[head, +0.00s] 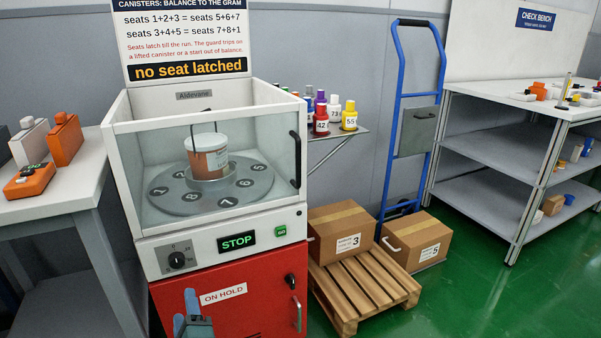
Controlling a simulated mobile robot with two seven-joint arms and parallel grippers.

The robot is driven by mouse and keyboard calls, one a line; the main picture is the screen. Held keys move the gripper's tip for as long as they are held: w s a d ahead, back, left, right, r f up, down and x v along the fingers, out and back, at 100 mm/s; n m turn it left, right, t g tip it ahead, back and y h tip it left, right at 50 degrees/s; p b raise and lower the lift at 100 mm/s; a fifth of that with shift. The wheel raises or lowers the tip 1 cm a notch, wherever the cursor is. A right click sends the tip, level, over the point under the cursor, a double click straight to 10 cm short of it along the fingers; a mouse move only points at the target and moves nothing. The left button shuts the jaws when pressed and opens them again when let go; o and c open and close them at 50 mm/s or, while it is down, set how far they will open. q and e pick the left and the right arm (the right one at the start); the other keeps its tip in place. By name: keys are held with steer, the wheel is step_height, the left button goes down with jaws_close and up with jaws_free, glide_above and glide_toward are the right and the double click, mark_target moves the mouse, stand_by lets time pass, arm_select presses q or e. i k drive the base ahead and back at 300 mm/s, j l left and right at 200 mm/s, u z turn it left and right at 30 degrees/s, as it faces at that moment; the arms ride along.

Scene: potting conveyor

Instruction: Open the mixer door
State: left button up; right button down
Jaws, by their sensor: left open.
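The mixer (150,262) is a white cabinet with a clear front door (255,205), which looks closed. A black vertical handle (295,158) is on the door's right side. Through the door I see a grey turntable (172,206) with numbered seats and a white and brown canister (206,160) near its middle. My left gripper (187,308) is low in front of the red lower cabinet, open and apart from the door handle, with nothing visible between its fingers. My right gripper is out of view.
The red cabinet (255,318) bears an "ON HOLD" label and a handle (296,313). A "STOP" display (237,241) and a dial (176,261) are on the mixer's panel. A side table (75,195) holds orange devices at left.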

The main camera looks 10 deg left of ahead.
mark_target(109, 131)
steer(key=k+l, duration=0.75)
steer(key=k, duration=0.1)
